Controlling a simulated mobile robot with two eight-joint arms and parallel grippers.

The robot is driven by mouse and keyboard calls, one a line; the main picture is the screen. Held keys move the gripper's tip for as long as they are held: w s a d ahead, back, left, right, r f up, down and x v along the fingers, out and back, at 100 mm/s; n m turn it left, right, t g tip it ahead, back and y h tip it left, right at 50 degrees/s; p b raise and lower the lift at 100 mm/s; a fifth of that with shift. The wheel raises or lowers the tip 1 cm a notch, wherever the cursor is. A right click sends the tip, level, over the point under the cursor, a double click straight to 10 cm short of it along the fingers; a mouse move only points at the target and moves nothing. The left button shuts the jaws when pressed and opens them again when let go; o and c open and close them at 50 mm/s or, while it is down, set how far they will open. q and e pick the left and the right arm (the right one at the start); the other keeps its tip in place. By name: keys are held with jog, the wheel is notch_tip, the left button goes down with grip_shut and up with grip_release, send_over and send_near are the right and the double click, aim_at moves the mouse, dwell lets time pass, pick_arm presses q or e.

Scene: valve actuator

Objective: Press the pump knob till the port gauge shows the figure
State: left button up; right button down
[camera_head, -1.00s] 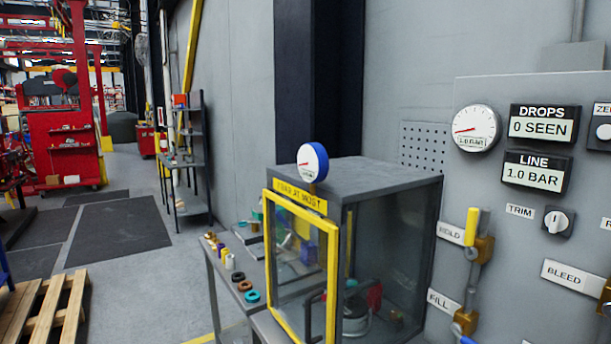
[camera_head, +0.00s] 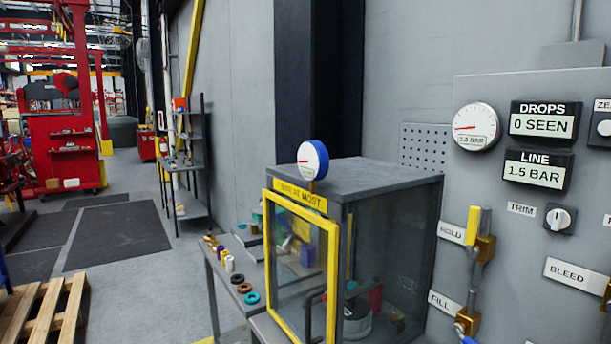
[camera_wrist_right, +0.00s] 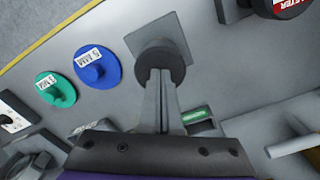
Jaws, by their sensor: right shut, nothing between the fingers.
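In the right wrist view a dark round knob (camera_wrist_right: 161,57) stands in front of a grey square plate. My right gripper (camera_wrist_right: 160,76) is shut and empty, with its fingertips against or very close to the knob; the exact contact is hidden. In the head view a white dial gauge (camera_head: 476,127) on the grey panel reads about 1.5 bar. A blue-rimmed gauge (camera_head: 312,160) stands on the yellow-framed cabinet, its needle low; which one is the port gauge I cannot tell. The LINE display (camera_head: 535,171) reads 1.5 BAR. My left gripper is not in view.
The DROPS display (camera_head: 542,122) reads 0 SEEN. HOLD (camera_head: 473,228) and FILL (camera_head: 466,322) valves and a TRIM knob (camera_head: 558,219) are on the panel. In the wrist view blue (camera_wrist_right: 97,67) and green (camera_wrist_right: 55,90) discs lie left of the knob.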

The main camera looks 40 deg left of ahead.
jog(key=shift+f+b, duration=0.95)
jog(key=shift+f, duration=0.9)
jog(key=shift+r, duration=0.15)
jog(key=shift+r+p, duration=2.2)
jog(key=shift+r, duration=1)
jog(key=shift+f, duration=0.1)
